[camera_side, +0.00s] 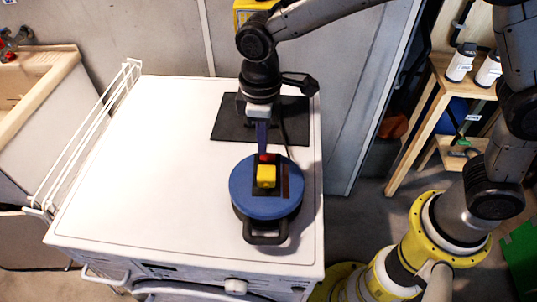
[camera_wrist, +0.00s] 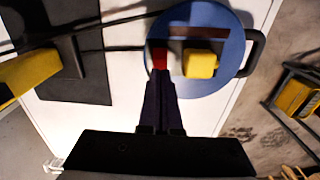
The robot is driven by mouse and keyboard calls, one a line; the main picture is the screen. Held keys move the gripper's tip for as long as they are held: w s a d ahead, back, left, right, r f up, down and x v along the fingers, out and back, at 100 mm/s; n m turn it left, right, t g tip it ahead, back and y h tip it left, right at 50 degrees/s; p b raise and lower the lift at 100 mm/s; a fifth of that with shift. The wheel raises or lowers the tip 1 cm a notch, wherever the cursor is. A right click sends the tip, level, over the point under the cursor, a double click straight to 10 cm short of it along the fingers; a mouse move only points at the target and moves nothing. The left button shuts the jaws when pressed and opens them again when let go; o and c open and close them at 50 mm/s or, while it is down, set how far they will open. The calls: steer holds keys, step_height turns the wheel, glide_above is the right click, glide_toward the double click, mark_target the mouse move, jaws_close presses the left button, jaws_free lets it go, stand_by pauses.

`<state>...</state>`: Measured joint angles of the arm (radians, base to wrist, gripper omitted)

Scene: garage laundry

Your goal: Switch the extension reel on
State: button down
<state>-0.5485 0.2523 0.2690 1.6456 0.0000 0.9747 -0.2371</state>
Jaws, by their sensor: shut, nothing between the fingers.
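The extension reel (camera_side: 240,190) is a round blue-topped drum with a black handle, lying flat on the white washing machine. On its top are a yellow block (camera_side: 266,176) and a red switch (camera_side: 267,157). The reel (camera_wrist: 225,75) also shows in the wrist view, with the red switch (camera_wrist: 159,60) left of the yellow block (camera_wrist: 201,63). My gripper (camera_side: 262,151) is shut and empty, pointing down at the red switch. In the wrist view its fingertips (camera_wrist: 160,76) are right at the switch; whether they touch it I cannot tell. The switch's position is unclear.
A black mat or plate (camera_side: 232,125) lies behind the reel, with a cable near it. The washing machine top (camera_side: 140,170) is clear to the left. A white wire rack (camera_side: 95,125) runs along its left edge. A wooden shelf (camera_side: 425,105) stands at right.

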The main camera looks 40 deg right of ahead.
mark_target(262, 157)
steer(key=shift+f, duration=1)
stand_by(0.9)
steer(key=shift+r, duration=3.55)
steer(key=s+d+r+m+t, duration=0.3)
steer(key=s+d+r+m, duration=0.15)
steer(key=d+r, duration=0.85)
steer(key=s+d+f+m+t, duration=0.1)
steer(key=s+d+f+m, duration=0.1)
steer(key=s, duration=0.5)
steer(key=s+d+f+m+t, duration=0.1)
steer(key=s+d+f+m, duration=0.1)
steer(key=s+d+f, duration=0.3)
steer(key=s+d, duration=0.2)
steer(key=s, duration=0.1)
steer(key=shift+f+t, duration=0.25)
steer(key=shift+t, duration=0.05)
